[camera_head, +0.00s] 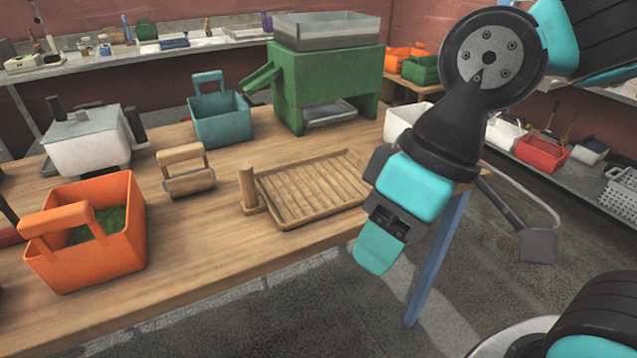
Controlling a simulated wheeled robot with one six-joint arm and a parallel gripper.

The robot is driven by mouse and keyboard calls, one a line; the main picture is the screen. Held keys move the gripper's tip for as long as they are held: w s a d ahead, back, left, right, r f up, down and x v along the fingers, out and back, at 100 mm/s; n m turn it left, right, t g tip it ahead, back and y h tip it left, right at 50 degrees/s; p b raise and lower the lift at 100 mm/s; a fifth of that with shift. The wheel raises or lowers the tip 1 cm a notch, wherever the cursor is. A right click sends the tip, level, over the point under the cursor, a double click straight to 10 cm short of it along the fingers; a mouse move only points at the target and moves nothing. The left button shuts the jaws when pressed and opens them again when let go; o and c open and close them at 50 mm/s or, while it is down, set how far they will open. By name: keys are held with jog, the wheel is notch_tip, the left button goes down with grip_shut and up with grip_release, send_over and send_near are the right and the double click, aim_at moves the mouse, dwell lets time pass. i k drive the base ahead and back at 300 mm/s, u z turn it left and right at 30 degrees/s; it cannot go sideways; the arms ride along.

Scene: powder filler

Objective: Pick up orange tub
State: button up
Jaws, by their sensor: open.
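The orange tub (100,245) stands upright at the front left of the wooden table. It has an upright handle on its left side and green stuff inside. My gripper (377,250) hangs beyond the table's front edge on the right, pointing down. It is open and well apart from the tub. Only one finger shows clearly; the other is hidden behind it.
The wooden table (215,240) also holds a wooden roller (187,172), a slatted tray (312,186), a teal tub (221,118), a white box (88,145) and a green filler (325,85). A white container (402,118) stands behind my gripper. Bare table lies before the roller.

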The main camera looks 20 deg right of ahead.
aim_at(86, 234)
jog(key=k, duration=0.5)
jog(key=u, duration=1.2)
jog(key=i, duration=1)
jog(key=u, duration=0.25)
